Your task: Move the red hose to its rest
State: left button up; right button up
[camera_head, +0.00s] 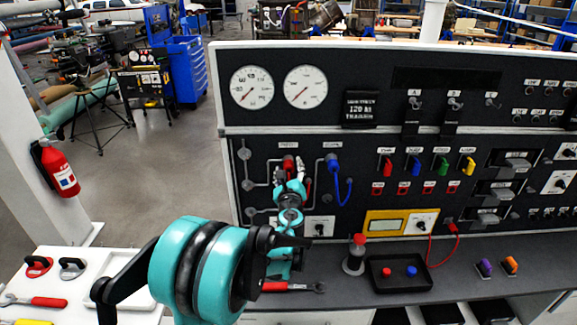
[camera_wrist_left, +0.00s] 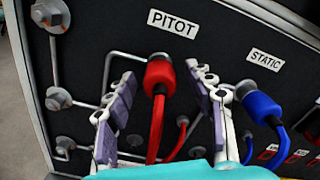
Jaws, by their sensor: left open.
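The red hose (camera_head: 288,160) has its red connector on the port labelled PITOT on the dark panel. In the left wrist view the red connector (camera_wrist_left: 159,76) points out from the panel, and its hose hangs down in a loop back to the panel. My left gripper (camera_head: 290,174) is open in front of the panel. In the wrist view its two fingers (camera_wrist_left: 163,82) stand on either side of the red connector, with visible gaps. The loop's lower part is hidden by the gripper. I cannot tell which fitting is the rest. My right gripper is not in view.
The blue hose (camera_wrist_left: 262,104) sits on the STATIC port, close right of the right finger. Metal knobs and pipes (camera_wrist_left: 58,98) line the panel's left side. Below, the bench holds a red-handled wrench (camera_head: 288,287), a red-topped stand (camera_head: 355,254) and a black tray (camera_head: 399,288).

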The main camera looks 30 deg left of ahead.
aim_at(289, 170)
pick_arm(q)
grip_shut()
jog(key=shift+s+d, duration=0.1)
jog(key=shift+s+d, duration=0.2)
jog(key=shift+s, duration=0.2)
jog(key=shift+s+d, duration=0.1)
dwell(0.3)
jog(key=shift+v, duration=1.4)
